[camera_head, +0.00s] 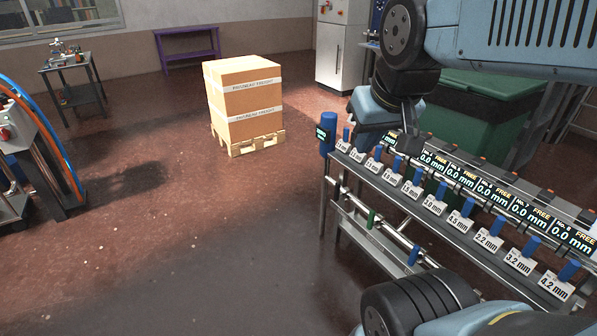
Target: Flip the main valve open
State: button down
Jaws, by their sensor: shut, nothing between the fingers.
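No valve is labelled as the main one in this view. A bench (325,195) on the right carries a row of small blue upright handles with white millimetre tags. Below it runs a metal pipe (390,232) with a green handle (371,218) and a blue handle (413,255), both roughly upright. On the far left, a machine (22,135) with blue and orange hoses shows a red knob (5,133). My arm reaches in from the upper right, with its wrist above the bench's far end. I cannot make out my gripper's fingers.
Several "FREE" 0.0 mm displays (496,192) line the bench's back. A green bin (480,105) stands behind it. A carton stack (243,100) on a pallet (248,145) stands at the back. The floor at centre left is clear.

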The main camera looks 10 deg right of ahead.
aim_at(337, 185)
jog(key=i, duration=1.4)
jog(key=z, duration=0.6)
